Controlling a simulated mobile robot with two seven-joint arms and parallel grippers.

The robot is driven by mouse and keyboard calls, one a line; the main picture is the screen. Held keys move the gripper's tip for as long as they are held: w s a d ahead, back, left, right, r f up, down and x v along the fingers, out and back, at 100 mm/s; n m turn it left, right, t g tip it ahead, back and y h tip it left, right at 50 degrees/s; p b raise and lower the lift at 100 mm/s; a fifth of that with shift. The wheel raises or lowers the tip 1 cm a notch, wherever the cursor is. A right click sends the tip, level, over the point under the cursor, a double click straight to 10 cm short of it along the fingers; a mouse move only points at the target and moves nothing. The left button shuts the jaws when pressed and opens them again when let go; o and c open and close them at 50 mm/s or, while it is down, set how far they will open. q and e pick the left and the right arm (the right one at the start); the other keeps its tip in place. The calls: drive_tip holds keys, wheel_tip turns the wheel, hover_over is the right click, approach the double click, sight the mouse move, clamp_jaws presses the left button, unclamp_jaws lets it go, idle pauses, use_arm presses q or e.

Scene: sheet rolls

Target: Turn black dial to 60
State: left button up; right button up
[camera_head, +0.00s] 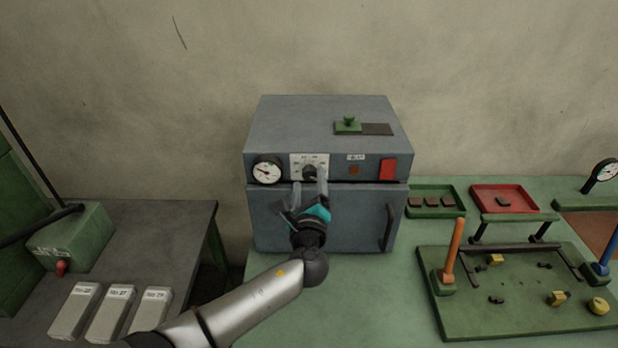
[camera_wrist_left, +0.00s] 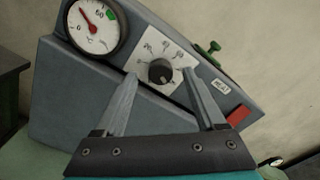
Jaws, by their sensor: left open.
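The black dial (camera_head: 309,171) sits on a white scale plate on the front of a grey oven-like box (camera_head: 330,110). In the left wrist view the dial (camera_wrist_left: 161,71) shows whole, with numbers around it that are too small to read surely. My left gripper (camera_head: 309,185) is open, its fingers pointing at the panel. In the left wrist view the left gripper (camera_wrist_left: 160,82) has one finger on each side of the dial, with clear gaps to it. The dial's pointer setting cannot be made out. My right gripper is not in view.
A round white gauge (camera_head: 267,171) is left of the dial, and a red switch (camera_head: 389,169) is to the right. The box door has a dark handle (camera_head: 389,228). A green board (camera_head: 520,300) with upright posts stands at right. Pale blocks (camera_head: 112,312) lie at left.

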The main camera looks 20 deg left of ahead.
use_arm(q)
drive_tip(key=shift+x, duration=1.05)
clamp_jaws()
